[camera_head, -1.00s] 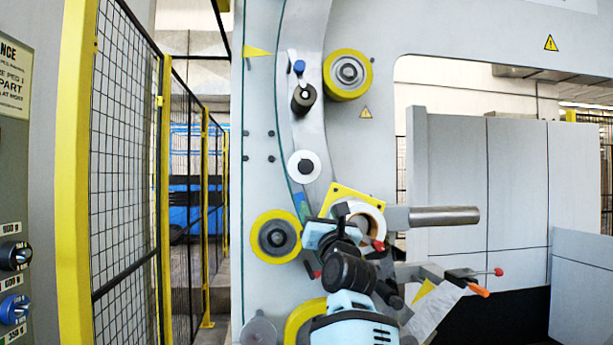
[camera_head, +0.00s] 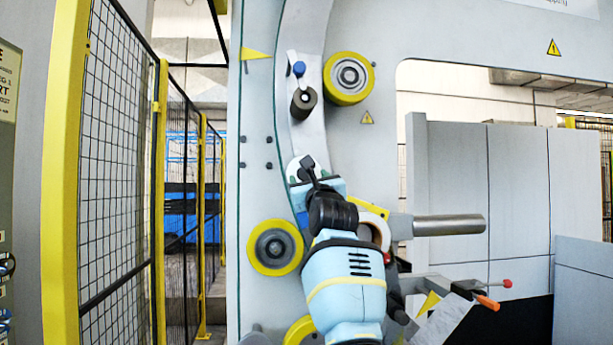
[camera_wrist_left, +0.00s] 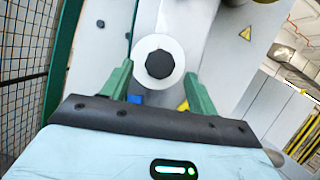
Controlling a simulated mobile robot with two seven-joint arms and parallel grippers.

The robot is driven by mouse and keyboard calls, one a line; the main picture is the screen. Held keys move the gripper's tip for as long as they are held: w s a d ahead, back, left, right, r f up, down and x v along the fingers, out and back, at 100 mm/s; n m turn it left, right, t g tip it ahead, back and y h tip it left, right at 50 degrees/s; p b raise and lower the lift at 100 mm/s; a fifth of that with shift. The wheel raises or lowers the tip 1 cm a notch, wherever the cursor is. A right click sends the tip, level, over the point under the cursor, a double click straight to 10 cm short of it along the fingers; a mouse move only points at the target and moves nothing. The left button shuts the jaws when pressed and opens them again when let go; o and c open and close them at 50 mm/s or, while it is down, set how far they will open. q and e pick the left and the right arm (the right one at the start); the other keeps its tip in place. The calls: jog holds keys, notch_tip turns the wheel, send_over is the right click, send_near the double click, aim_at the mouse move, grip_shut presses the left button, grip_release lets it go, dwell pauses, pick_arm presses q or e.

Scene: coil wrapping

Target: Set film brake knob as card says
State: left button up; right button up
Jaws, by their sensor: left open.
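The knob, a white round disc with a dark hub, shows in the left wrist view (camera_wrist_left: 144,53) between and beyond the fingertips. In the head view its white rim (camera_head: 292,164) shows only in part behind my left gripper (camera_head: 306,172). My left gripper is open, its two green fingers (camera_wrist_left: 155,80) apart and pointing at the disc, with one on each side in the picture. I cannot tell whether they touch it. No readable scale shows on the disc. My right gripper is not in view. No card for the knob can be read here.
A dark roller (camera_head: 303,103) and yellow-rimmed rollers (camera_head: 348,78) (camera_head: 275,247) sit on the grey machine face around the arm. A metal bar (camera_head: 450,225) juts right. A yellow-framed mesh fence (camera_head: 120,170) stands at left. A sheet with a red-tipped lever is at lower right.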

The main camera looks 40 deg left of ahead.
pick_arm(q)
jog(key=shift+x, duration=1.95)
jog(key=shift+c, duration=0.9)
jog(key=c, duration=0.8)
